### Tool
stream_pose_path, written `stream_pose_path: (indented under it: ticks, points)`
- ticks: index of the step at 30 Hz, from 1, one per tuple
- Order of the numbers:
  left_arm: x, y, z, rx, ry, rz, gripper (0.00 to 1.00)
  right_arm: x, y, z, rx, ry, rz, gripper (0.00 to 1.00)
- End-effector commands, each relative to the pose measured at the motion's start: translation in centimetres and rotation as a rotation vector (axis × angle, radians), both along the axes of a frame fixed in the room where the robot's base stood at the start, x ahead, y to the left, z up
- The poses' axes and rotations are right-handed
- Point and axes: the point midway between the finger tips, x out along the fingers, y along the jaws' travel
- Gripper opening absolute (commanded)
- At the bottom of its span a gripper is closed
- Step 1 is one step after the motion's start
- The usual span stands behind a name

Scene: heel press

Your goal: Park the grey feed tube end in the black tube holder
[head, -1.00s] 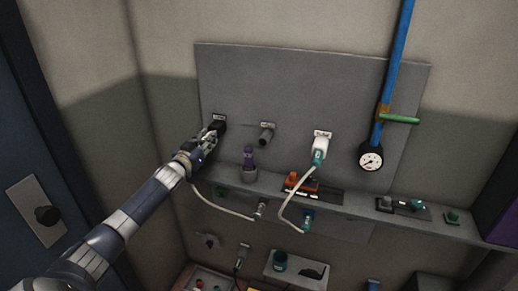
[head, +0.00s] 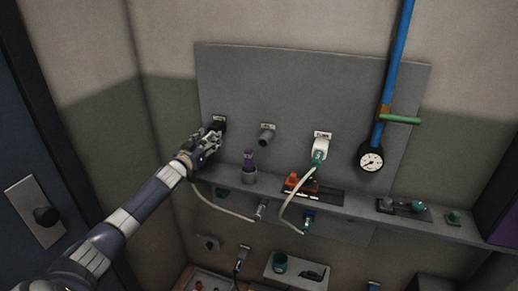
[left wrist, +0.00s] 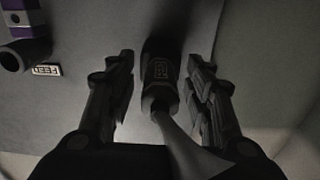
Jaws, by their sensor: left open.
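The black tube holder (head: 222,128) is on the left of the wall panel, partly hidden by my left gripper (head: 210,141). The grey tube (head: 225,211) hangs from there in a curve to a fitting below the shelf. My right gripper is out of view.
A grey socket (head: 267,138) is right of the holder. A purple-topped item (head: 249,160) stands in a grey cup below. A white socket (head: 321,145) holds a teal-ended tube. The shelf (head: 350,208) runs below.

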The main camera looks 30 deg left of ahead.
Motion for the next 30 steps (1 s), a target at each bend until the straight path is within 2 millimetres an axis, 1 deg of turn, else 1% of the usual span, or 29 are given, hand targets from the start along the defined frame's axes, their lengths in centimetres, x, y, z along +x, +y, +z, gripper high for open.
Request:
stream_pose_path:
  ticks: [5,24,30]
  points:
    - [-1.2,-0.4,-0.2,-0.002,0.001,-0.001,0.47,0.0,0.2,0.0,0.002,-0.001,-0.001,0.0]
    - [-9.2,-2.2,-0.2,-0.001,0.003,0.0,0.47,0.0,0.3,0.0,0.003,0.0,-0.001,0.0]
    - [-10.9,-2.6,-0.1,-0.001,0.001,0.0,0.47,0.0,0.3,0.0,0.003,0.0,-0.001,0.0]
